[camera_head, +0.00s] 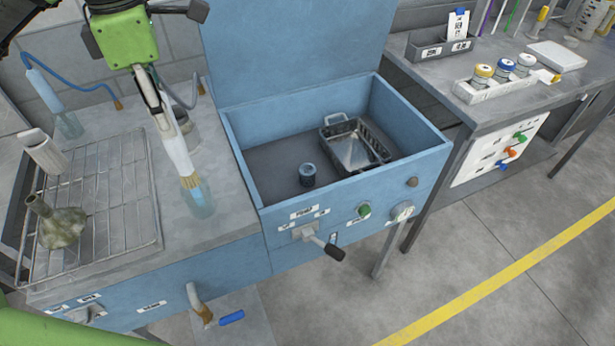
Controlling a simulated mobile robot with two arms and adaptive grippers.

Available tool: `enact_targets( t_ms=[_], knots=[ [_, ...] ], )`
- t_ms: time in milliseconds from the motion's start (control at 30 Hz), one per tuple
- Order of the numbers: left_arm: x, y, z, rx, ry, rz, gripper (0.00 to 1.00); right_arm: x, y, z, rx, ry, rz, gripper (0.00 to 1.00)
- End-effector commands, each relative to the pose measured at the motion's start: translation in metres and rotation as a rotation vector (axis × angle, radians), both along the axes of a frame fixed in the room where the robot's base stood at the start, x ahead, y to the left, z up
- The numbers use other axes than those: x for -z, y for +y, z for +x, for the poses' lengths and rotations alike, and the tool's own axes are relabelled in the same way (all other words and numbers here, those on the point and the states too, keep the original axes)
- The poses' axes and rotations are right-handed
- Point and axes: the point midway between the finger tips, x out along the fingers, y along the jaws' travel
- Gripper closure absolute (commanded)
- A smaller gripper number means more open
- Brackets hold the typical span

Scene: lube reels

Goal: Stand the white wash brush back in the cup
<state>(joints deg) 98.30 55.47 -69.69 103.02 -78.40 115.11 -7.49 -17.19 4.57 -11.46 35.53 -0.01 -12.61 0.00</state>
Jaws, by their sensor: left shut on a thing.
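My left gripper (158,98) comes down from the top left and is shut on the white wash brush (176,143). The brush hangs steeply, slightly tilted, with its tan bristles at the lower end. The bristles overlap the upper part of a clear bluish cup (200,204) on the grey bench top, right of the wire rack. I cannot tell how far inside the cup they are. A second clear bluish cup (69,124) stands at the back left with a pale handle leaning in it. My right gripper is out of view.
A wire rack (120,165) holds a grey-white cylinder (44,152) and a mottled funnel-like piece (58,222). A blue hose (85,90) lies behind. The open blue washer basin (265,165) at right holds a metal basket (352,148) and a small dark cylinder (307,174).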

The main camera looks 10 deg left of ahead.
Motion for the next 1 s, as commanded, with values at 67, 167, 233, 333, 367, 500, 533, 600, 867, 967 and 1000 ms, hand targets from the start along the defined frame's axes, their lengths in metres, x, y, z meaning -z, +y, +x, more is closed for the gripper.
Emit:
enact_targets(
  t_ms=[67,167,233,333,367,500,533,600,867,967,1000],
  knots=[
    [0.013,0.0,0.0,0.0,0.0,0.0,1.0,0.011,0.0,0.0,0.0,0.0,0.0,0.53],
    [0.023,0.0,0.0,-0.001,-0.001,0.0,1.0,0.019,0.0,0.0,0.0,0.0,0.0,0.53],
    [0.03,0.0,0.0,-0.001,-0.001,-0.001,1.0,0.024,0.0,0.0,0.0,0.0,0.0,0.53],
    [0.04,0.0,0.0,0.0,-0.001,-0.001,1.0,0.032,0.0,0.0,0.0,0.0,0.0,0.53],
    [0.043,0.0,0.0,0.0,-0.001,-0.001,1.0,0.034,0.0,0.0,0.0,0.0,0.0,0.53],
    [0.057,0.0,0.0,0.0,0.0,0.0,1.0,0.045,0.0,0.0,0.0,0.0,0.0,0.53],
    [0.06,0.0,0.0,0.0,0.0,0.0,1.0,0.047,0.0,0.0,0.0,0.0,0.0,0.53],
    [0.067,0.0,0.0,-0.001,0.0,0.0,1.0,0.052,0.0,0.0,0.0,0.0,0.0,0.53],
    [0.073,0.0,0.001,-0.001,-0.002,0.0,1.0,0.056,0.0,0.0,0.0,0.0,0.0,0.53],
    [0.073,0.0,0.001,-0.001,-0.001,0.0,1.0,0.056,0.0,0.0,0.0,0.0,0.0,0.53],
    [0.073,0.0,0.001,-0.001,-0.001,0.0,1.0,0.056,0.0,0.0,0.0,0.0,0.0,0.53]
  ],
)
